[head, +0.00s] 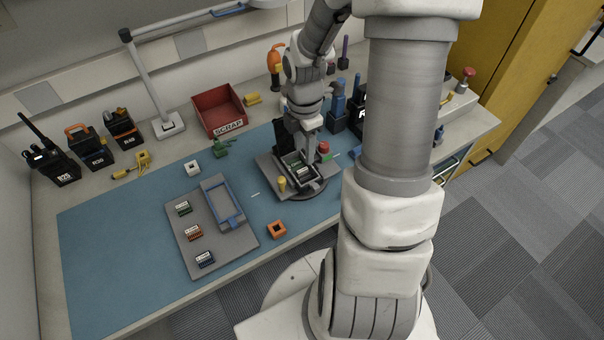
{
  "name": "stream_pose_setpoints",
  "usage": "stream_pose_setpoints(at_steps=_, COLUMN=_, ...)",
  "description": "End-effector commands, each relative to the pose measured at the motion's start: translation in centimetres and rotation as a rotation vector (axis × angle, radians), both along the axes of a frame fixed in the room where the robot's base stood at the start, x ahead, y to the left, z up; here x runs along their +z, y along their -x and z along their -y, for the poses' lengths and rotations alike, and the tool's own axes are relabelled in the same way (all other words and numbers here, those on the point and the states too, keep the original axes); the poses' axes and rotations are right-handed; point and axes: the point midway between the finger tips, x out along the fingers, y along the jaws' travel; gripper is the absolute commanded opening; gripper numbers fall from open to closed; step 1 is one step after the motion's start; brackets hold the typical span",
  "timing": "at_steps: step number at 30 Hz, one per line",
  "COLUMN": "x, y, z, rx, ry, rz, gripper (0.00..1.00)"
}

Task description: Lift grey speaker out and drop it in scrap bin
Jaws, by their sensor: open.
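My gripper (304,150) points down over an open dark radio housing (317,186) on the grey round-based fixture (268,166). The jaws are open, but the fingertips are small and partly merge with the housing behind them. I cannot tell whether they touch anything. A green and white part (302,171) shows inside the housing. I cannot make out the grey speaker for certain; my gripper hides part of the housing. The red scrap bin (220,112), labelled SCRAP, stands at the back of the bench, left of my gripper, and looks empty.
A grey tray (215,255) with small coloured modules and a blue frame lies on the blue mat (110,245). An orange block (277,229), a white block (193,166) and a green tool (222,147) lie nearby. Radios (88,146) line the back left. The mat's left is clear.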

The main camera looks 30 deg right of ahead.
Motion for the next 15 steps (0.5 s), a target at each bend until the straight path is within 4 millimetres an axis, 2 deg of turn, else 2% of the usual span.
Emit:
stream_pose_setpoints(at_steps=1, x=-1.0, y=0.0, z=-0.1, rx=0.003, ry=-0.001, rz=-0.003, gripper=0.47)
stream_pose_setpoints(at_steps=3, x=-1.7, y=0.0, z=0.0, rx=0.000, ry=-0.001, rz=-0.002, gripper=0.47)
stream_pose_setpoints(at_steps=10, x=-3.3, y=0.0, z=-0.2, rx=0.002, ry=-0.001, rz=-0.003, gripper=0.47)
stream_pose_setpoints(at_steps=15, x=-5.9, y=-0.2, z=-0.3, rx=0.000, ry=-0.001, rz=-0.003, gripper=0.47)
